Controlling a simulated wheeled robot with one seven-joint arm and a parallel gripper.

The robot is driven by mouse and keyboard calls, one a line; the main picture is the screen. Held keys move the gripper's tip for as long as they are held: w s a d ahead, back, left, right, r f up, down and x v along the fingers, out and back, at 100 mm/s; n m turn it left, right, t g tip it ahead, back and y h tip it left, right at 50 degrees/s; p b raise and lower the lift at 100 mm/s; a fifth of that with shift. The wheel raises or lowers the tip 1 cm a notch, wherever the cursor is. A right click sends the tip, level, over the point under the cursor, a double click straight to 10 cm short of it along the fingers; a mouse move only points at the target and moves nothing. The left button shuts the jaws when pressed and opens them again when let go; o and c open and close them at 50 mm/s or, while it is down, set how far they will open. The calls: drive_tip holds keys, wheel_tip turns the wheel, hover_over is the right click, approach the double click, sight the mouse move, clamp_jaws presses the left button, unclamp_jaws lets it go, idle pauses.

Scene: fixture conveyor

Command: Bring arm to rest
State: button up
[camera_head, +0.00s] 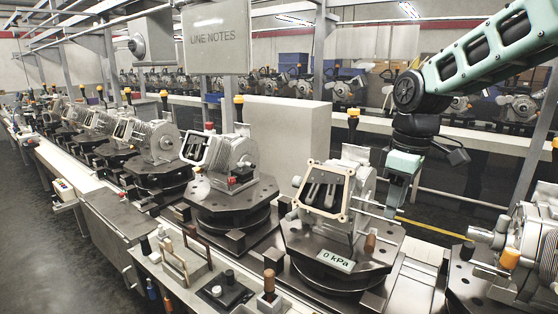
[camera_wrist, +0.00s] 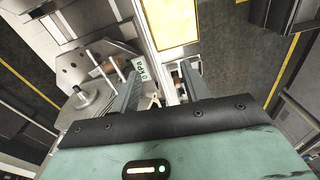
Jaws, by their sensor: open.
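My arm (camera_head: 490,55) reaches in from the upper right in the head view. My gripper (camera_head: 393,205) points down just right of the nearest engine fixture. In the wrist view my gripper (camera_wrist: 160,88) is open, its two fingers apart, with no object held between them. The nearest engine block (camera_head: 335,190) stands on a dark pallet (camera_head: 380,250) with a "0 kPa" display (camera_head: 336,261) on its front. The fingertips partly overlap the fixture's right side in the head view; I cannot tell whether they touch it.
Another engine on a pallet (camera_head: 225,195) stands to the left, with several more along the conveyor. A silver machine part (camera_head: 530,245) sits at the right edge. A small tool rack (camera_head: 175,265) is in front. A "LINE NOTES" board (camera_head: 215,37) hangs above.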

drive_tip(key=s+a+f, duration=0.3)
drive_tip(key=s, duration=0.6)
drive_tip(key=s+a+f+m+b, duration=0.1)
drive_tip(key=s+a+f, duration=0.2)
drive_tip(key=s, duration=0.6)
drive_tip(key=s+a+f+m, duration=0.1)
drive_tip(key=s+a+f, duration=0.2)
drive_tip(key=s, duration=0.6)
drive_tip(key=shift+a+f, duration=0.2)
drive_tip(key=shift+a, duration=0.2)
